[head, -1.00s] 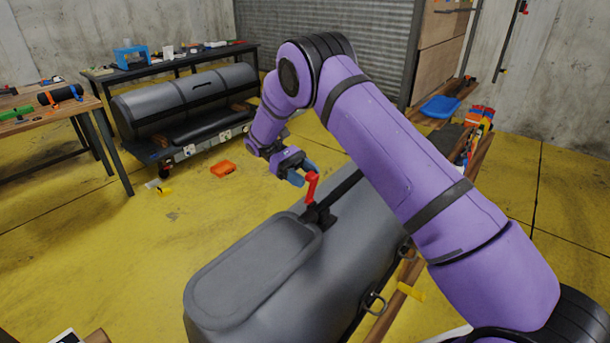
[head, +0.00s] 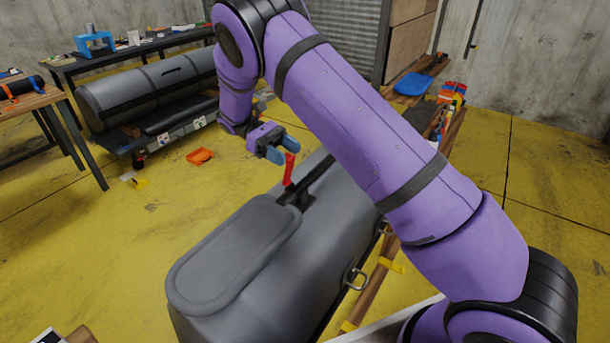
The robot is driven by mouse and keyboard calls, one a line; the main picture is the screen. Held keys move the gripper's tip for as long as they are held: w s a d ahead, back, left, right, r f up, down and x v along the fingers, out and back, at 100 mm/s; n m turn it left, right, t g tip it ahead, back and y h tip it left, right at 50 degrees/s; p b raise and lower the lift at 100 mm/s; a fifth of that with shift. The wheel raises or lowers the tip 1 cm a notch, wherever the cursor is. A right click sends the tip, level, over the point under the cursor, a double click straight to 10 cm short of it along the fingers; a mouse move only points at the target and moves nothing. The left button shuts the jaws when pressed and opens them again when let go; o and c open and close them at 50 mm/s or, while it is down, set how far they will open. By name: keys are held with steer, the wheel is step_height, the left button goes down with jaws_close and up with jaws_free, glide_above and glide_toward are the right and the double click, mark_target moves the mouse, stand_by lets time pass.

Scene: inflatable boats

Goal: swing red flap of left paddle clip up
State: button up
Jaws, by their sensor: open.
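The red flap (head: 290,170) stands up, nearly upright with a slight tilt, from the black paddle clip (head: 293,199). The clip sits on top of the grey inflatable boat tube (head: 325,235), beside the raised grey pad (head: 232,252). My gripper (head: 282,154) is open, just behind and above the flap's top end. In this view its blue fingers lie close to the flap's tip. I cannot tell whether they touch it. Nothing shows held between the fingers.
A second grey tube (head: 150,92) rests on a low cart at the back left. An orange tray (head: 200,156) lies on the yellow floor. A workbench (head: 40,98) stands at the left. A blue tray (head: 413,83) lies at the back right. The floor left of the boat is mostly clear.

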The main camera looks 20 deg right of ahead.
steer(key=s+r, duration=0.1)
steer(key=s, duration=1.1)
steer(key=shift+s+d, duration=0.25)
steer(key=shift+d, duration=0.15)
steer(key=shift+r, duration=0.1)
steer(key=shift+c, duration=0.4)
